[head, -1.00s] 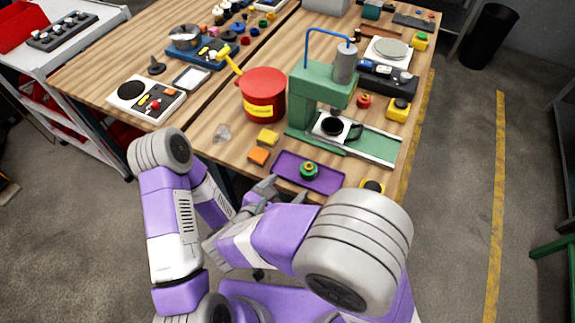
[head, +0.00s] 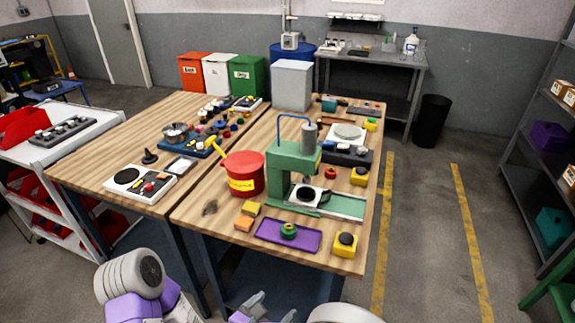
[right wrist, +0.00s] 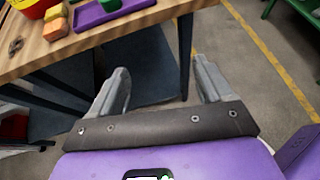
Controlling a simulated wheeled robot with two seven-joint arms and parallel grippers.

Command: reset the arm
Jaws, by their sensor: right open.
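My right gripper (right wrist: 160,88) is open and empty in the right wrist view. Its two grey fingers stand wide apart, below and in front of the table's front edge. In the head view its fingertips (head: 262,303) show at the bottom edge, clear of the table. My left arm shows at the bottom left of the head view, but its gripper is not visible there. The wooden table (head: 335,262) stands in front of me.
A green press (head: 285,165), a red pot (head: 242,174), orange and yellow blocks (head: 244,223) and a yellow button box (head: 345,245) stand on the table. A white cart (head: 45,153) is at the left. The floor right of the table is clear up to the shelves.

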